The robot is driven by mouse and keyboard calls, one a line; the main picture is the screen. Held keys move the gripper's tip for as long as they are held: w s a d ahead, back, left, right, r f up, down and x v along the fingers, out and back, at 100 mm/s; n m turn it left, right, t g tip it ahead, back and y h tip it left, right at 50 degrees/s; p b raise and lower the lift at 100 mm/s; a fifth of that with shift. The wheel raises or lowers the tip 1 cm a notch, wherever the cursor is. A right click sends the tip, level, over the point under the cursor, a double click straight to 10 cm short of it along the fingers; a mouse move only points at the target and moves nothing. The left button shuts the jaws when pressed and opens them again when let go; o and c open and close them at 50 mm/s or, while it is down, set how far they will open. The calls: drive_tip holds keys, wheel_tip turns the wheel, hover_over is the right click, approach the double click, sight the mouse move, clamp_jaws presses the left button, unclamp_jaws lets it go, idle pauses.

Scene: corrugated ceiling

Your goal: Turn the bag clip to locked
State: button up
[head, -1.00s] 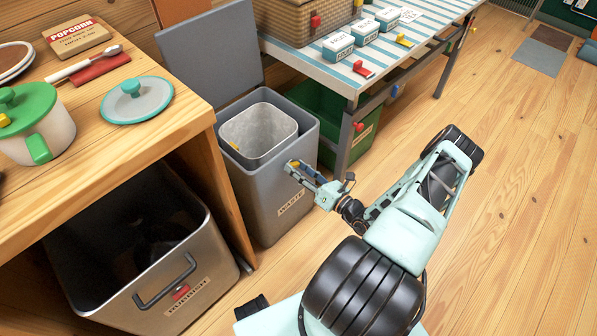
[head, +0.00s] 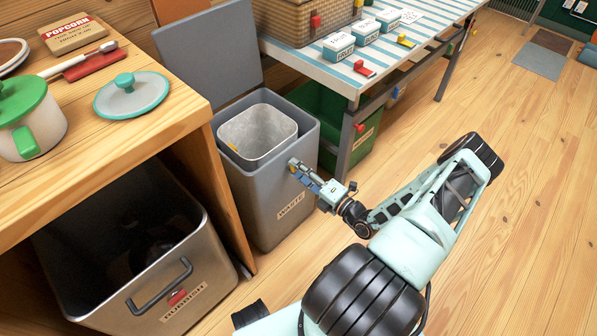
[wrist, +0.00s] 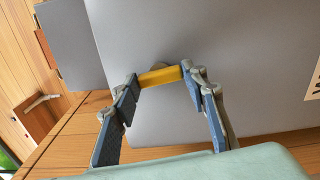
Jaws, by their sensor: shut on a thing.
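The bag clip shows in the wrist view as a yellow bar (wrist: 160,77) on a round grey base, set against the smooth grey wall of the waste bin (head: 285,172). My gripper (wrist: 162,80) has its two blue-padded fingers at the bar's two ends and is shut on it. In the head view my gripper (head: 297,169) is at the bin's right front side, below the rim. The clip's marks and exact turn angle cannot be read.
The waste bin holds a pale inner bin (head: 250,148) and its grey lid (head: 207,55) stands open. A rubbish bin (head: 165,312) is at the lower left under the wooden counter (head: 165,140). A striped table (head: 395,50) stands behind right. The floor at right is clear.

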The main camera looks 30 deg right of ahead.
drive_tip(key=shift+m, duration=0.7)
drive_tip(key=shift+a, duration=0.1)
drive_tip(key=o, duration=1.2)
drive_tip(key=shift+c, duration=0.2)
drive_tip(key=v, duration=1.2)
